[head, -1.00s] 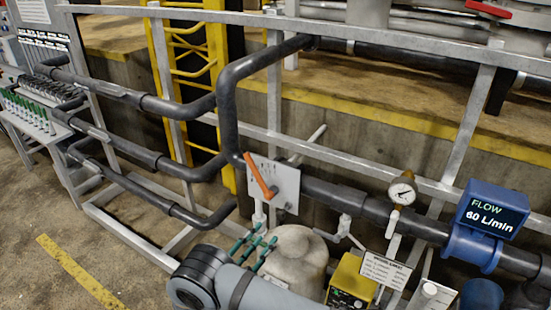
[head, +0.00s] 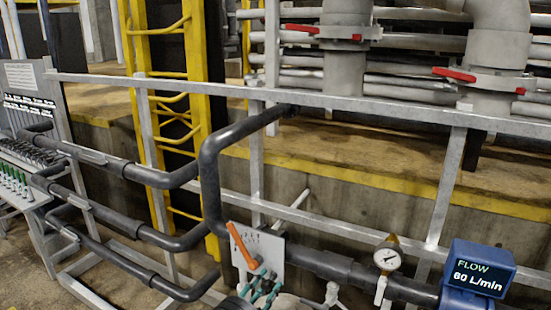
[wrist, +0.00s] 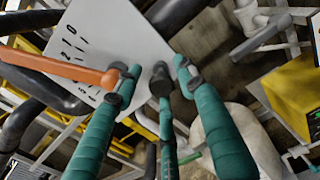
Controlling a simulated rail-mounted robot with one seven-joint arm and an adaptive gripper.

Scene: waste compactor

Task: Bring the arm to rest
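My gripper (head: 264,280) has green fingers with dark tips. In the head view it is at the bottom edge, over the lower part of a white scale plate (head: 272,246); most of my arm is out of frame. The orange lever (head: 243,246) slants across that plate. In the wrist view the fingers (wrist: 157,78) are spread apart with nothing held between them. The plate (wrist: 95,35) and the orange lever (wrist: 60,66) lie beyond them. The lever's end appears close to the left fingertip; I cannot tell whether they touch.
Dark pipes (head: 140,232) and grey rails (head: 360,104) surround the plate. A pressure gauge (head: 388,258) and a blue flow meter (head: 478,268) reading 60 L/min are at right. A yellow box (wrist: 295,90) shows in the wrist view. A yellow ladder (head: 204,90) stands behind.

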